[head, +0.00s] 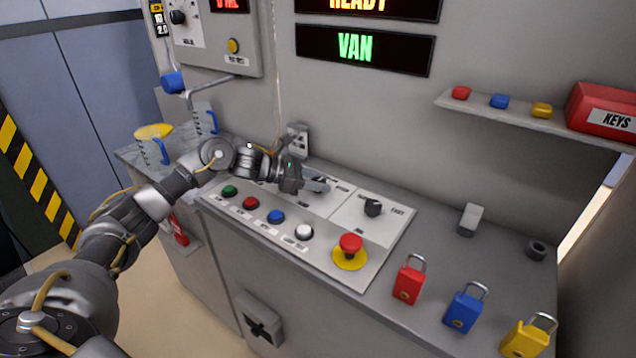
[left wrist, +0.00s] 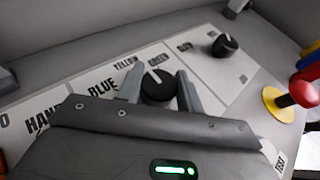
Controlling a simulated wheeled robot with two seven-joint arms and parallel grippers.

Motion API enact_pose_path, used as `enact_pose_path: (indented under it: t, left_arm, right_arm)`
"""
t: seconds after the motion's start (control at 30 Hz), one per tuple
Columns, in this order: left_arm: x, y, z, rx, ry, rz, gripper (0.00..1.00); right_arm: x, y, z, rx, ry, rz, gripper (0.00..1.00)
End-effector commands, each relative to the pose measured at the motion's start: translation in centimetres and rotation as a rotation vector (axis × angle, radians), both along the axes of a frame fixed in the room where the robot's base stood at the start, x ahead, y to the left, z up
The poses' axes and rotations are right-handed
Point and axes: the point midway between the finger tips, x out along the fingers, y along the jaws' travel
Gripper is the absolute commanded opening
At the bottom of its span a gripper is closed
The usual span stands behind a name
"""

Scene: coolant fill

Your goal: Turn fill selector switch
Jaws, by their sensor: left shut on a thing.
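The fill selector switch (left wrist: 158,90) is a round black knob with a white pointer line, on the light panel in the left wrist view. In the head view my left gripper (head: 317,184) reaches down to the panel and largely hides the knob. My right gripper is not in view.
A second black knob (head: 373,207) sits right of the gripper, with a red emergency button (head: 350,243) in front. Several coloured push buttons line the panel's front edge, including a blue one (head: 276,216). Red (head: 408,284), blue and yellow padlocks stand on the counter. A sign reads VAN (head: 356,47).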

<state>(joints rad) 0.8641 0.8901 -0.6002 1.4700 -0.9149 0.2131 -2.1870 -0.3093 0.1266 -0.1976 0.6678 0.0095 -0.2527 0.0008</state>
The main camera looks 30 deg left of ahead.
Motion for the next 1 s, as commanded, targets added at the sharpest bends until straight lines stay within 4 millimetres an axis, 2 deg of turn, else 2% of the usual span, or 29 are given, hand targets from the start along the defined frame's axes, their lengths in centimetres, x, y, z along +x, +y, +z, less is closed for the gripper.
enact_pose_path:
  t: [0.03,0.07,0.2,0.23,0.57,1.0]
  left_arm:
    - [-0.1,-0.1,-0.1,0.001,0.003,-0.001,0.13]
    - [-0.1,-0.1,-0.1,0.001,0.003,-0.001,0.37]
    - [0.0,0.0,-0.1,0.000,0.002,-0.001,0.56]
    - [0.0,0.0,-0.1,0.000,0.002,-0.001,0.58]
    - [-0.2,0.4,0.1,0.001,-0.001,0.001,0.58]
    - [-4.6,6.1,2.8,0.003,0.001,0.002,0.58]
  right_arm:
    - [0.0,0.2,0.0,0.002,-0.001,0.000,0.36]
    - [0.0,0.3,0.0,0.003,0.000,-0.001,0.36]
    - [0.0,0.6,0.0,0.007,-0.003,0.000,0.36]
    - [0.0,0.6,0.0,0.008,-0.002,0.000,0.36]
    - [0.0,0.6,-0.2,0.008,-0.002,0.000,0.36]
    - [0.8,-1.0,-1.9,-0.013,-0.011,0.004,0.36]
